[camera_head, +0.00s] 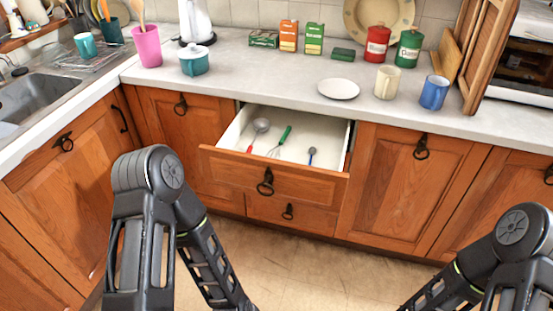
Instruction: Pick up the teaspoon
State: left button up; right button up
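A small spoon with a blue handle (312,154), the likely teaspoon, lies at the right in the open drawer (236,166). In the same drawer lie a larger spoon or ladle with a red handle (261,126) at the left and a green-handled tool (284,136), perhaps a whisk, in the middle. The three lie apart from one another. Both my arms show at the bottom of the head view, but their grippers are outside the picture, so I cannot see their state.
The drawer juts out below the counter (240,72). The floor (300,270) before the drawer is clear.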

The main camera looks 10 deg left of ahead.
aim_at(312, 150)
jog(key=i+z, duration=0.2)
jog(key=z, duration=0.25)
jog(key=i+j+z, duration=0.15)
jog(key=z, duration=0.3)
jog(key=i+j+z, duration=0.15)
jog(key=z, duration=0.3)
jog(key=i, duration=0.05)
